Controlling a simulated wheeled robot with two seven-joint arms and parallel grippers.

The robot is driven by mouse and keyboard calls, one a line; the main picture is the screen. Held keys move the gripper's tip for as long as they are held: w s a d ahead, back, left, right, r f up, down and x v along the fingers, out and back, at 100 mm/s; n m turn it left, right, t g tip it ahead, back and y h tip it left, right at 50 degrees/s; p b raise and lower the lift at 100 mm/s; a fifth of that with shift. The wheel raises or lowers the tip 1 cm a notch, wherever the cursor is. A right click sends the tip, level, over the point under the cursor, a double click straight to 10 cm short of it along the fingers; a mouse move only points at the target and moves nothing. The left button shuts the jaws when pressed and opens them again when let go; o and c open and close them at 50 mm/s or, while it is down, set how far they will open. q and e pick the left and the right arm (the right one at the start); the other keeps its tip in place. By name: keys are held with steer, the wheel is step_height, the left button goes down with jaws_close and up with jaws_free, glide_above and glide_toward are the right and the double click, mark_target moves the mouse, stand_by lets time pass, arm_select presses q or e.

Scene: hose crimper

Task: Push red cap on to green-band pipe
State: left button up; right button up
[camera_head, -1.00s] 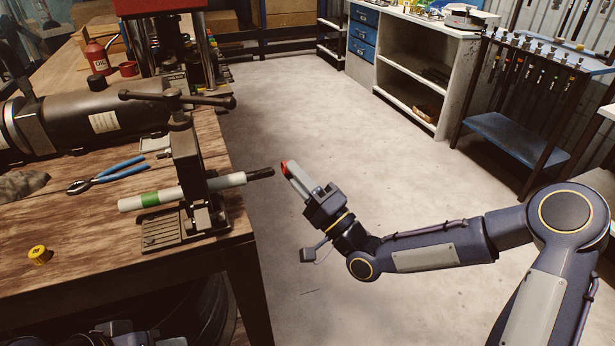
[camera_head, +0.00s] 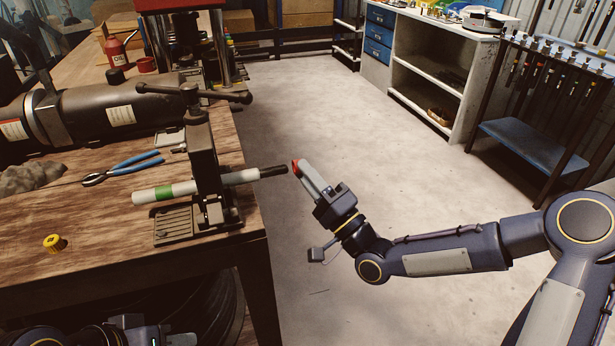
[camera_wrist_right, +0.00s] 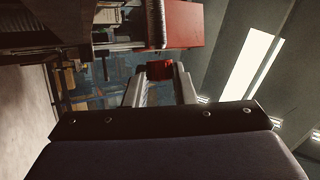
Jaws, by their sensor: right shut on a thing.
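The green-band pipe (camera_head: 240,177) is white with a green band near its left end and a black right end. It lies level in the vise (camera_head: 203,165) and sticks out past the table edge. My right gripper (camera_head: 303,174) is shut on the red cap (camera_head: 296,167), just right of the pipe's black end. A small gap seems to show between cap and pipe end. In the right wrist view the red cap (camera_wrist_right: 160,70) sits between the fingertips.
A yellow cap (camera_head: 54,243) and blue-handled pliers (camera_head: 125,167) lie on the wooden table (camera_head: 100,205). A dark cylinder (camera_head: 95,110) lies behind the vise. The floor right of the table is clear back to a white shelf (camera_head: 430,80).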

steer(key=shift+b, duration=0.55)
stand_by(1.0)
steer(key=shift+a, duration=0.25)
stand_by(0.4)
steer(key=shift+s+a, duration=0.15)
steer(key=shift+a, duration=0.15)
steer(key=shift+s+a+b, duration=0.2)
steer(key=shift+a+b, duration=0.2)
steer(key=shift+a, duration=0.15)
steer(key=shift+s+a, duration=0.1)
steer(key=shift+a, duration=0.2)
steer(key=o, duration=1)
steer(key=b+v, duration=0.1)
steer(key=v, duration=0.6)
steer(key=shift+s+d+f, duration=0.25)
